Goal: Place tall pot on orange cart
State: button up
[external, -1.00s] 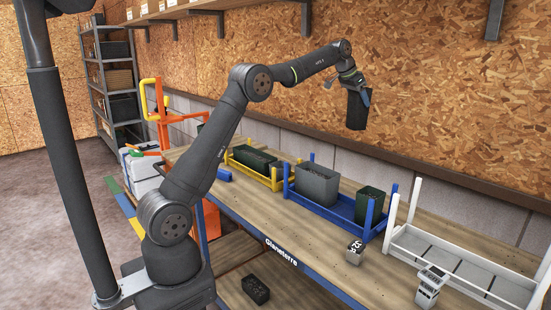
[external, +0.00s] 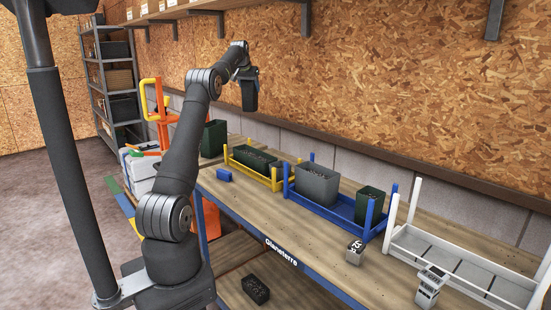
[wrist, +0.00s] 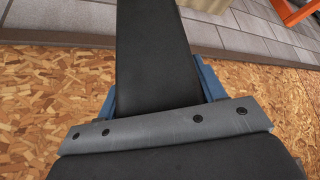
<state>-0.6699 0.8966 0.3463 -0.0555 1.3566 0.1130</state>
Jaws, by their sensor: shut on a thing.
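A tall black pot (external: 249,97) hangs in my gripper (external: 246,74), high above the workbench and close to the chipboard wall. In the wrist view the pot (wrist: 158,50) lies between the two blue fingers (wrist: 160,95), which are shut on it. The orange cart (external: 160,112) stands beyond the left end of the bench, to the left of the held pot. My arm hides part of the cart. An orange piece at the top right of the wrist view (wrist: 298,10) looks like part of the cart.
A dark green pot (external: 213,138) stands near the bench's far end. A yellow rack (external: 232,160), a blue rack (external: 340,207) and a white rack (external: 460,285) line the bench. A blue block (external: 224,175) and a small labelled box (external: 355,251) lie in front.

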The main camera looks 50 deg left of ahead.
jog(key=s+a+n+g+y, duration=0.3)
jog(key=s+a+n, duration=0.4)
jog(key=s+a, duration=2)
notch_tip(320, 180, down, 22)
jog(key=s+d, duration=0.1)
jog(key=d, duration=0.1)
jog(key=shift+s+f, duration=0.2)
jog(key=shift+s, duration=0.2)
jog(key=shift+f, duration=0.15)
jog(key=o, duration=1.1)
